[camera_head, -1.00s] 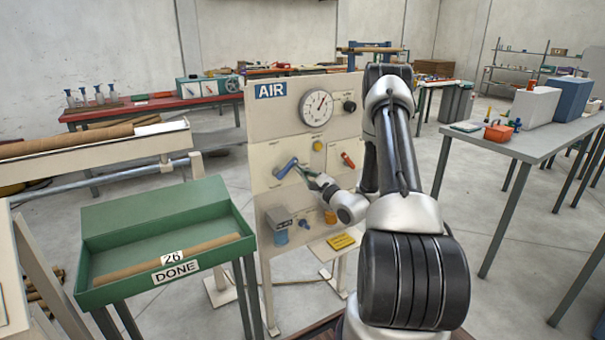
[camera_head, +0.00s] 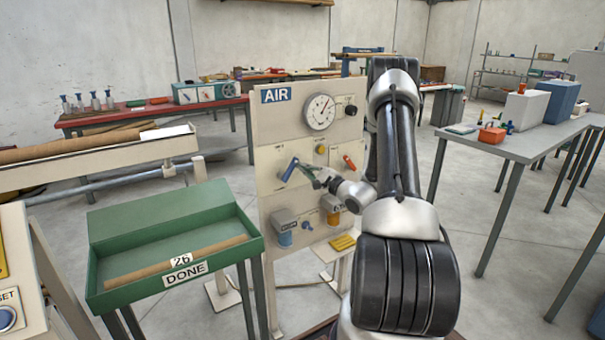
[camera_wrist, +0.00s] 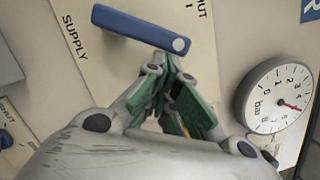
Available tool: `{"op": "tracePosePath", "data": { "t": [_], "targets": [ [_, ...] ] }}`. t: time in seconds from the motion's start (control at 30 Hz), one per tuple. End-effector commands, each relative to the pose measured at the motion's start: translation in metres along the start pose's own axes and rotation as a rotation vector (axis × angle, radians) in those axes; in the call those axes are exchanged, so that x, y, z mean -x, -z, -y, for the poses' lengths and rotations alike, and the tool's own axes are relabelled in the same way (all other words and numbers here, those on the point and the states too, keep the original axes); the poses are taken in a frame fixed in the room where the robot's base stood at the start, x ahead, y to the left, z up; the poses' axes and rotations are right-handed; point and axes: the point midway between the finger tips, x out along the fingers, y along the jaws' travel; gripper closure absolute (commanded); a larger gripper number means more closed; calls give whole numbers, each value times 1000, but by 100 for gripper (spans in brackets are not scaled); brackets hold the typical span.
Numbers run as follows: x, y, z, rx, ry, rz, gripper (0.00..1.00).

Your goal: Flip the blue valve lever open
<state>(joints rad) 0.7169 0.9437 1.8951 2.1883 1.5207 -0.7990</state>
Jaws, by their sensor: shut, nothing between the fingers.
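The blue valve lever (camera_head: 290,169) is on the cream AIR panel (camera_head: 270,128), tilted with its upper end to the right. In the wrist view the blue lever (camera_wrist: 140,28) lies above my fingers, with a pale round spot at its right end. A SUPPLY label and a partly cut-off second label flank it. My gripper (camera_head: 306,167) is shut and empty, just right of the lever. In the wrist view the gripper's fingertips (camera_wrist: 172,62) are close to the lever's lower edge near the round spot. I cannot tell whether they touch it.
A pressure gauge (camera_head: 320,112), a black knob (camera_head: 350,110), a yellow button (camera_head: 320,149) and a red-orange lever (camera_head: 349,162) share the panel. Blue and orange cup-like parts sit below. A green DONE tray (camera_head: 110,283) stands to the left, and a grey table (camera_head: 520,146) to the right.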

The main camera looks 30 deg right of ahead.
Motion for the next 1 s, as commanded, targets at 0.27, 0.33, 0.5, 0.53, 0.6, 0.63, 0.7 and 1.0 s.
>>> {"op": "tracePosePath", "data": {
  "t": [0.27,0.33,0.5,0.53,0.6,0.63,0.7,1.0],
  "targets": [
    [-4,-18,10,244,-61,1,100],
    [-5,-22,12,300,-75,1,100],
    [-7,-30,14,415,-103,1,100],
    [-8,-31,14,432,-108,1,100],
    [-8,-34,14,446,-113,0,100],
    [-9,-35,14,445,-112,0,100],
    [-9,-37,14,444,-112,0,100],
    [-10,-41,14,442,-111,0,100]
  ]
}}
